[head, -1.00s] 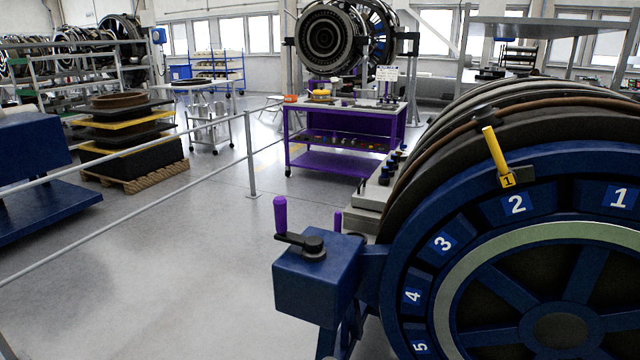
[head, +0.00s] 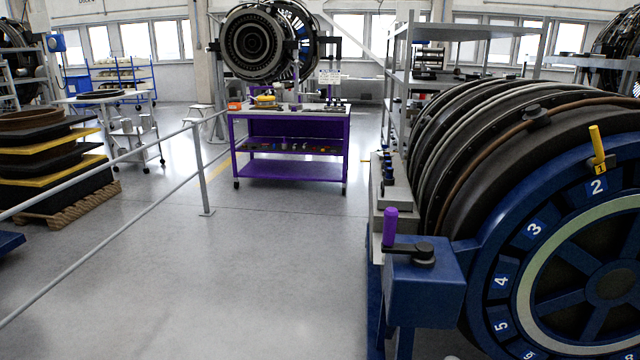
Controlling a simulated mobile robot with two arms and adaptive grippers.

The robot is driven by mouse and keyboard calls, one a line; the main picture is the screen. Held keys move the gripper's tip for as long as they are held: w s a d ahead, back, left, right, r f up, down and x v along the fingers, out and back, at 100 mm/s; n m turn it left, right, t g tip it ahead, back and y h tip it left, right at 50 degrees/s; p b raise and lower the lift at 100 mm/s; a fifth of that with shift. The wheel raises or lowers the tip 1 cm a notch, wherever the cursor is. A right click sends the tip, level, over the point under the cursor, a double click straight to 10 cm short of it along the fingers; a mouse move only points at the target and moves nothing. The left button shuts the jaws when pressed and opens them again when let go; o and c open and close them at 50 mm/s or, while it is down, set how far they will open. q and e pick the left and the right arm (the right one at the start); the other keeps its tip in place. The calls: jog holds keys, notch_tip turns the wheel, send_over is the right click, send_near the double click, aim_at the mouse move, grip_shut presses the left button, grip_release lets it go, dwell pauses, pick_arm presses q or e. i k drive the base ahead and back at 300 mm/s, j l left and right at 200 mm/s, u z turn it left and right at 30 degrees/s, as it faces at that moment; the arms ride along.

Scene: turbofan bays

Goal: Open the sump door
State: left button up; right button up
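No part labelled as a sump door can be made out. A large dark engine casing (head: 455,140) lies at the right, with a blue front ring (head: 495,240) carrying numbered plates and a yellow pointer (head: 597,145) near plate 2. A blue box (head: 425,290) with a black crank and a purple handle (head: 390,227) stands beside the ring on its left. Neither of my grippers shows in the head view.
A grey railing (head: 204,170) runs diagonally across the left. A purple workbench (head: 290,175) with tools stands at the back centre. Stacked black and yellow pads on a pallet (head: 65,205) are at the left. Grey floor (head: 240,285) is clear between the railing and the blue box.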

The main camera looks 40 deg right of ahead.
aim_at(399, 198)
jog(key=i+j+z, duration=0.2)
jog(key=i, duration=0.3)
jog(key=i+j+z, duration=0.15)
jog(key=i, duration=0.3)
jog(key=i+j+z, duration=0.2)
jog(key=i, duration=0.25)
jog(key=i+l+z, duration=0.1)
jog(key=i+z, duration=0.2)
jog(key=z, duration=0.15)
jog(key=i+z, duration=0.4)
jog(key=i+j+z, duration=0.1)
jog(key=z, duration=0.35)
jog(key=i+j+z, duration=0.25)
jog(key=z, duration=0.15)
jog(key=i+j+z, duration=0.3)
jog(key=z, duration=0.15)
